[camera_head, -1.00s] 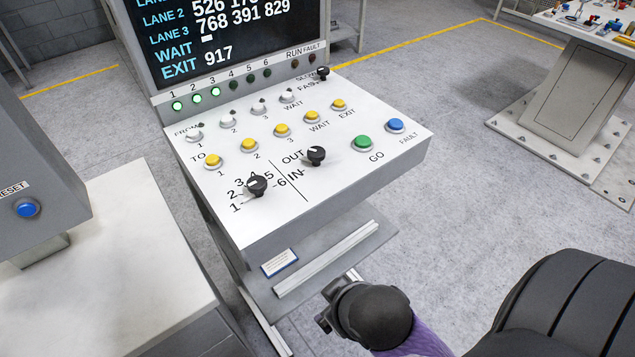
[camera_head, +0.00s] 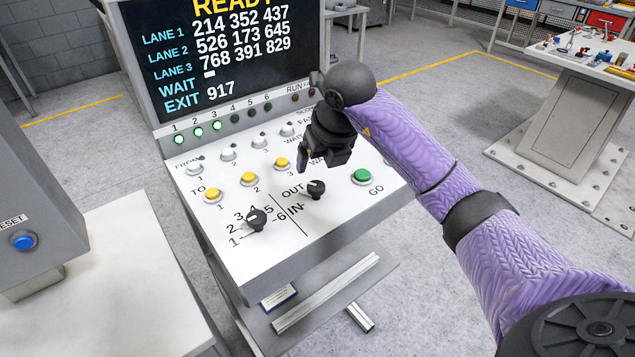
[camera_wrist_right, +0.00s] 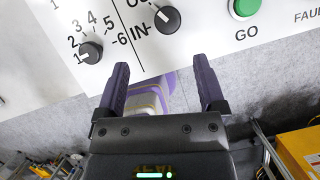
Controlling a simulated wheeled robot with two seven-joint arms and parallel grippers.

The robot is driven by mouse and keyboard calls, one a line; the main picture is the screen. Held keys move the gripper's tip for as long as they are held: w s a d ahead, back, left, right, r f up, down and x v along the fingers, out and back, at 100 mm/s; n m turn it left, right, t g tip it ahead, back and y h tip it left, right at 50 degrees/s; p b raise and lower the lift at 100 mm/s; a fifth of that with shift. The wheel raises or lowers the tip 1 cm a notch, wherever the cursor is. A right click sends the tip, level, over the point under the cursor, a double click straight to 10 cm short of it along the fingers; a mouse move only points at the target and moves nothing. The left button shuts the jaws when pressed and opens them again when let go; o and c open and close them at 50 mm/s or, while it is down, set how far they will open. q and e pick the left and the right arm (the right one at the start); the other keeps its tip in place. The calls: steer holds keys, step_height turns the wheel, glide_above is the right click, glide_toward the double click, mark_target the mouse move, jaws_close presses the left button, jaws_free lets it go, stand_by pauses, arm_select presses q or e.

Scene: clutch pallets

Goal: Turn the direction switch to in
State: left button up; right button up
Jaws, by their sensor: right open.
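The direction switch (camera_head: 316,188) is a black rotary knob between the OUT and IN labels on the white sloping panel (camera_head: 280,243). Its white mark points up-left toward OUT; the switch also shows at the top of the right wrist view (camera_wrist_right: 167,18). My right gripper (camera_head: 322,156) is open and empty above the panel, seen above the switch in the head view and apart from it. In the right wrist view its two fingers (camera_wrist_right: 161,78) are spread, with the switch beyond their tips. My left gripper is not in view.
A numbered black selector knob (camera_head: 256,220) sits left of the switch, and the green GO button (camera_head: 361,177) to its right. Yellow buttons (camera_head: 249,179) line the panel behind. The screen (camera_head: 230,60) stands at the back. My right arm hides the FAULT button in the head view.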

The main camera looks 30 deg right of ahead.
mark_target(316, 186)
steer(key=x, duration=0.3)
steer(key=b+x, duration=0.1)
steer(key=x, duration=0.2)
steer(key=d+b+x, duration=0.1)
steer(key=x, duration=0.2)
steer(key=shift+s+f, duration=0.1)
steer(key=shift+f, duration=0.3)
steer(key=shift+c, duration=1.3)
jaws_close()
